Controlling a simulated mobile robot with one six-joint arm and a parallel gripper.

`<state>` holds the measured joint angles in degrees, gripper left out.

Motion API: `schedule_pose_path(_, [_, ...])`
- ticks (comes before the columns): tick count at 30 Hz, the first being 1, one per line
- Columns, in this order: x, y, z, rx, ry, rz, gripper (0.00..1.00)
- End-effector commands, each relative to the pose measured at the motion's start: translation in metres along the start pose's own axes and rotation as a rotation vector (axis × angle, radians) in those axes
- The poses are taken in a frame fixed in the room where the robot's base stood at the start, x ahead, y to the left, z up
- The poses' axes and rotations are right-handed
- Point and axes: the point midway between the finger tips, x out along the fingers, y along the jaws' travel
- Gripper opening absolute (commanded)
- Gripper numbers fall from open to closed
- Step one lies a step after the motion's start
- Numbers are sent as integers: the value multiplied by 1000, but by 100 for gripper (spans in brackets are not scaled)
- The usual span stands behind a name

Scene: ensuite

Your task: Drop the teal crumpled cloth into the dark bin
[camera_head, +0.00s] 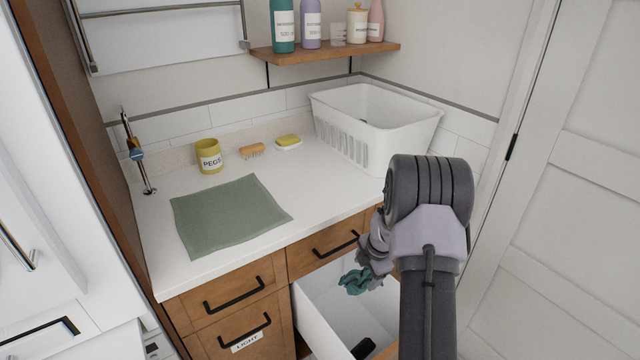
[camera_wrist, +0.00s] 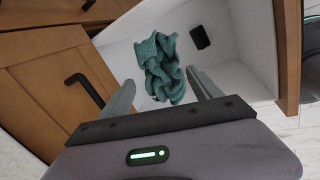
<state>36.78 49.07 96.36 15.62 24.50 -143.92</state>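The teal crumpled cloth (camera_wrist: 163,68) shows in the wrist view between and just beyond my two fingers, inside the outline of an open white drawer. In the head view the cloth (camera_head: 359,281) is just below my gripper (camera_head: 372,264), partly hidden by it. My gripper (camera_wrist: 161,76) points down into the drawer. Its fingers stand well apart, with narrow gaps showing on both sides of the cloth. I cannot tell whether the cloth rests on the drawer floor. I cannot identify the dark bin in either view.
The open drawer (camera_head: 316,318) holds a small black object (camera_wrist: 200,37). Above it, the white counter (camera_head: 322,208) carries a green mat (camera_head: 228,214), a yellow PEGS pot (camera_head: 208,156) and a white basket (camera_head: 378,118). A white door (camera_head: 560,200) stands close on the right.

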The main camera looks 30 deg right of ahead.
Motion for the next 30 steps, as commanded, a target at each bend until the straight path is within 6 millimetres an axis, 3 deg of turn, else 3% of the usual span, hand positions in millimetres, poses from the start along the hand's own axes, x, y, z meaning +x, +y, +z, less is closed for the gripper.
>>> schedule_pose_path(10, [-1,0,0,0,0,0,88])
schedule_pose_path(13, [-13,1,0,0,-1,1,88])
schedule_pose_path(24, [-133,2,0,0,-2,3,88])
schedule_pose_path(30, [-169,1,0,0,0,0,88])
